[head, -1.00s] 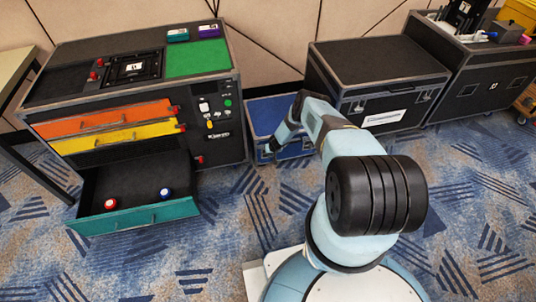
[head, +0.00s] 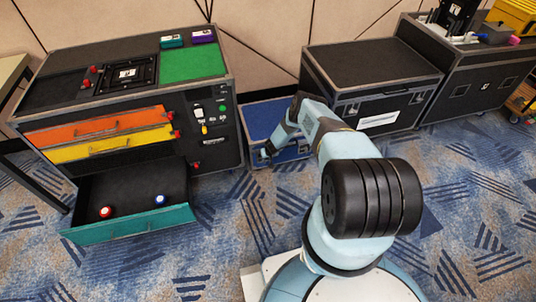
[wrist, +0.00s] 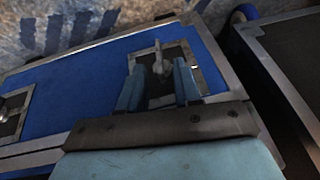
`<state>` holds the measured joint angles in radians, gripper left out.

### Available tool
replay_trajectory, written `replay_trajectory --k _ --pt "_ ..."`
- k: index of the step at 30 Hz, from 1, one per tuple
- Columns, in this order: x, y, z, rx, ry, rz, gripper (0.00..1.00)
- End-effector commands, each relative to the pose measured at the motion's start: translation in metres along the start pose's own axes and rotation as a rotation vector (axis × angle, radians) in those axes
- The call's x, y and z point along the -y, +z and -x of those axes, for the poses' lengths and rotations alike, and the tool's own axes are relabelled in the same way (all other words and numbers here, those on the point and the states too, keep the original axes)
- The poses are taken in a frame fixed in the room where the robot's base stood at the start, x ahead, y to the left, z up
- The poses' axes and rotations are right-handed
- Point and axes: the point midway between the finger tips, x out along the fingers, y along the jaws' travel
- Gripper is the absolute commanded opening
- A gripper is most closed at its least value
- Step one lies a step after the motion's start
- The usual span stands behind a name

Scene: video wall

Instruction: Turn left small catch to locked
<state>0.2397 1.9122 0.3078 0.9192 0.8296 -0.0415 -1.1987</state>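The low blue case (head: 262,112) stands on the carpet between the black drawer cabinet and a larger black case. In the wrist view its blue face (wrist: 85,72) fills the middle. A small grey catch (wrist: 158,55) on a metal plate sits between my fingertips. A second catch (wrist: 5,112) shows at the left edge of the wrist view. My gripper (wrist: 159,72) is open, one finger on each side of the near catch; I cannot tell whether they touch it. In the head view my gripper (head: 268,150) is at the blue case's front, and the catch there is hidden.
The cabinet (head: 215,135) has an open teal drawer (head: 130,225) holding a red and a blue item, left of my arm. The black case (head: 375,70) stands close on the right of the blue case. Carpet (head: 220,250) in front is clear.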

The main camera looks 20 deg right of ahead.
Motion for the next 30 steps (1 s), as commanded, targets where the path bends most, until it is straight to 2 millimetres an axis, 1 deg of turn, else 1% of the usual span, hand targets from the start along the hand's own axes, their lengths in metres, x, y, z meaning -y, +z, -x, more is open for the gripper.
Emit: replay_trajectory --k 11,22,27,30 --pt "0.0 -0.002 0.048 -0.002 -0.003 -0.001 0.33" --pt "0.0 -0.002 0.105 -0.002 -0.003 0.002 0.33" --pt "0.001 -0.002 0.122 -0.001 -0.002 0.002 0.33" --pt "0.001 -0.001 0.127 -0.001 -0.003 0.001 0.33"
